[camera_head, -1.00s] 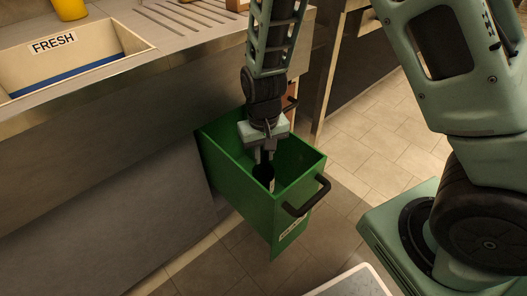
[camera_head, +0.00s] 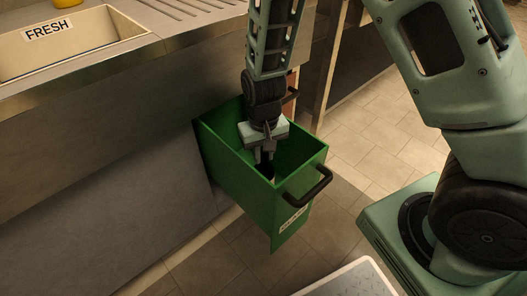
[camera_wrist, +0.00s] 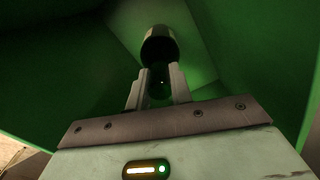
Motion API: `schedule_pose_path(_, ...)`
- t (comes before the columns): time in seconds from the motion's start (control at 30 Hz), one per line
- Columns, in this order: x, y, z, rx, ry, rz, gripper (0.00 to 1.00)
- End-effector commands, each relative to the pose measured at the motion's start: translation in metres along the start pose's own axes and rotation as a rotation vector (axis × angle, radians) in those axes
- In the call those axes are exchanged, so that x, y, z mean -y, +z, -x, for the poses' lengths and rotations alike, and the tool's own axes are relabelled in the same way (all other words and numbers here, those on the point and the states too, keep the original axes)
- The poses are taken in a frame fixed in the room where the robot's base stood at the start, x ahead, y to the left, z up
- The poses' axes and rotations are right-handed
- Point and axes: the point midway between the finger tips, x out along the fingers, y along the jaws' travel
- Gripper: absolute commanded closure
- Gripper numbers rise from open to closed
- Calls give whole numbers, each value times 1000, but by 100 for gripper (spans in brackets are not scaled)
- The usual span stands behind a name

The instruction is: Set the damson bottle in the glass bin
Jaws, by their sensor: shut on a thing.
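The green bin (camera_head: 240,178) with a black handle is pulled out from the counter front, open at the top, in the head view. My gripper (camera_head: 264,162) points down inside the bin's opening. It is shut on a dark bottle (camera_head: 268,172), of which only a small part shows in the head view. In the wrist view my gripper (camera_wrist: 157,88) holds the dark bottle (camera_wrist: 159,45) between its fingers, with green bin walls (camera_wrist: 240,50) around. Whether the bottle touches the bin floor cannot be told.
A tray marked FRESH (camera_head: 70,45) is set in the counter (camera_head: 180,38), with a yellow object (camera_head: 66,3) behind it. The counter edge runs close to the left of my arm. Tiled floor (camera_head: 345,150) lies open to the right of the bin.

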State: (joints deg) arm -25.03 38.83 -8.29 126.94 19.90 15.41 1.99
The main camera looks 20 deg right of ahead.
Motion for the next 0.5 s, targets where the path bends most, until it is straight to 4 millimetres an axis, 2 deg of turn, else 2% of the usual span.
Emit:
schedule_pose_path(0.27,0,0,-6,0,0,0,100)
schedule_pose_path(0.3,0,0,-5,0,0,0,67)
schedule_pose_path(0.33,0,0,-5,0,0,0,59)
schedule_pose_path(0.37,0,0,-5,0,0,0,53)
schedule_pose_path(0.5,0,0,-5,0,0,0,53)
